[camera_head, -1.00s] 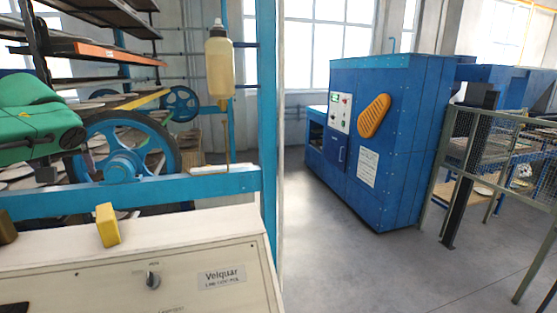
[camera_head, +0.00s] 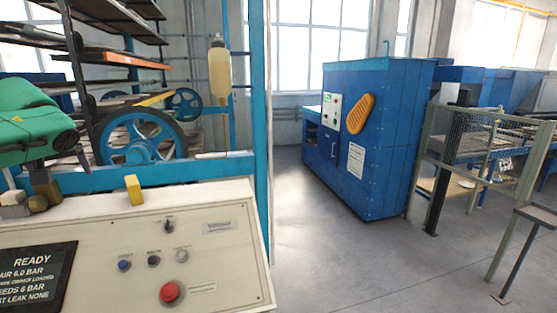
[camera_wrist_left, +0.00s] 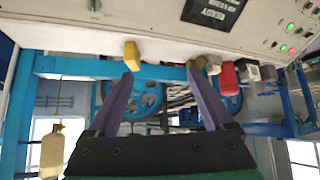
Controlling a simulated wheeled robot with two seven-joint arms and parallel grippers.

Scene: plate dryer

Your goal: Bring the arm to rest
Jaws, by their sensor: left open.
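My left arm shows as a green link (camera_head: 32,120) at the left edge of the head view. My left gripper (camera_head: 47,168) hangs at its lower end, above the back edge of the console (camera_head: 215,215), its fingers partly hidden or cut off. In the left wrist view my left gripper (camera_wrist_left: 162,67) has two purple fingers spread apart with nothing between them. A yellow block (camera_head: 133,190) sits on the console's back edge; in the wrist view the yellow block (camera_wrist_left: 132,55) appears by one fingertip, contact unclear. My right gripper is not in view.
A blue frame with a post (camera_head: 259,110) and a wheel (camera_head: 141,138) stands behind the console. A dark READY screen (camera_head: 36,278) and a red button (camera_head: 171,292) are on the console.

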